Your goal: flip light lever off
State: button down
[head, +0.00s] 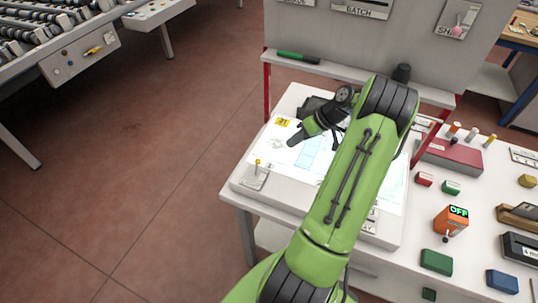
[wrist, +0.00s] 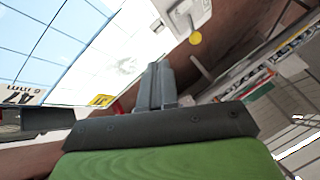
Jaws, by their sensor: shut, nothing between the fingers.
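A small lever with a yellow knob (head: 257,163) stands on a pale plate at the front left corner of the white light table (head: 245,188). The table's panel glows bright. In the wrist view the yellow knob (wrist: 195,38) is up and right of my fingertips, with its stem leading to a plate. My gripper (head: 293,140) is over the left part of the panel, behind and right of the knob and apart from it. The fingers (wrist: 155,72) are shut together with nothing between them. My arm hides much of the panel's right side.
A grey board with red posts and a shelf holding a green marker (head: 298,57) stands behind the panel. An orange box (head: 451,221) reading OFF, with a small lever, and several coloured blocks are on the bench at right. Open floor (head: 130,180) lies left.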

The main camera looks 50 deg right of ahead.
aim_at(257, 167)
jog(key=x, duration=0.8)
jog(key=a, duration=0.1)
jog(key=a+r, duration=0.1)
jog(key=shift+w+a, duration=0.2)
jog(key=shift+a, duration=0.2)
jog(key=shift+w+a, duration=0.1)
jog(key=shift+a, duration=0.3)
